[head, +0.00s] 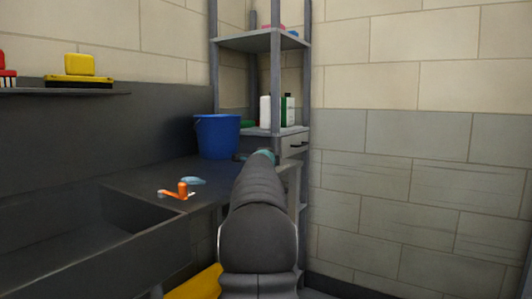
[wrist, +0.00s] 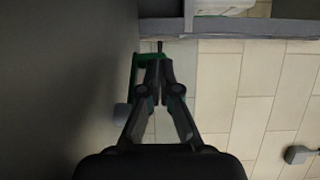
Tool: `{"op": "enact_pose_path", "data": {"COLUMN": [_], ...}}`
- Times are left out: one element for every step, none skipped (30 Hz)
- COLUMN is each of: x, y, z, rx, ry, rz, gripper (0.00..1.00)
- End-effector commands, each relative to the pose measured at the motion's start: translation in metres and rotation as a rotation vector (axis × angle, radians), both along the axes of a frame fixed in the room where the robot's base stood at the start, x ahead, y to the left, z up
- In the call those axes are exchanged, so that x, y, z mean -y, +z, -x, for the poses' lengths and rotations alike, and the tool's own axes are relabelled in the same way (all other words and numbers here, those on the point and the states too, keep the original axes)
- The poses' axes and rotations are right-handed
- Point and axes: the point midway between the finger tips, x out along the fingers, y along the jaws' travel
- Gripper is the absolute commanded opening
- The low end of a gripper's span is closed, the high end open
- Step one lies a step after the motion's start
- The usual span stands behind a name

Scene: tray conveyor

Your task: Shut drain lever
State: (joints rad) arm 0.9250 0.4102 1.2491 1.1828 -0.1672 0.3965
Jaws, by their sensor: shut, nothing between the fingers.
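My gripper (wrist: 158,62) is shut and empty in the wrist view, its fingertips meeting at the upper middle. A green bar-like part (wrist: 135,72), possibly the drain lever, shows just left of the fingertips and partly behind them. I cannot tell whether they touch. In the head view my arm reaches forward past the counter's right end, and the gripper is mostly hidden behind it. An orange lever-shaped piece (head: 180,190) lies on the dark counter beside the sink (head: 135,215). I cannot tell whether it belongs to the drain.
A blue bucket (head: 217,137) stands at the counter's back. A grey shelf rack (head: 262,41) with bottles stands in the corner. A yellow brush (head: 80,68) rests on the left wall shelf. In the wrist view, a dark surface (wrist: 60,80) fills the left; pale tiles (wrist: 215,90) lie right.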

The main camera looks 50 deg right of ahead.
Motion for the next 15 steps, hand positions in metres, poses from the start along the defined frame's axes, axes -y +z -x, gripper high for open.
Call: {"op": "enact_pose_path", "data": {"x": [0.0008,0.0016,0.0024,0.0029,0.0035,0.0044,0.0049,0.0055,0.0062,0.0066,0.0068,0.0070,0.0070,0.0071,0.0071], "y": [0.0006,0.0006,0.0006,0.0006,0.0006,0.0007,0.0007,0.0006,0.0006,0.0006,0.0005,0.0005,0.0005,0.0005,0.0006], "z": [-0.0017,-0.0015,-0.0017,-0.0018,-0.0018,-0.0016,-0.0015,-0.0012,-0.0009,-0.0009,-0.0009,-0.0009,-0.0009,-0.0010,-0.0010], "rx": [0.000,0.000,-0.001,-0.001,0.000,-0.001,-0.001,-0.001,0.000,0.000,-0.001,-0.001,-0.001,-0.001,-0.001], "ry": [0.004,0.004,0.006,0.006,0.007,0.008,0.008,0.009,0.009,0.010,0.010,0.010,0.010,0.011,0.011], "rz": [-0.001,-0.001,0.000,0.000,-0.001,0.000,0.000,-0.001,-0.001,0.000,0.000,0.000,0.000,0.000,0.000], "gripper": [0.00,0.00,0.00,0.00,0.00,0.00,0.00,0.00,0.00,0.00,0.00,0.00,0.00,0.00,0.00]}}
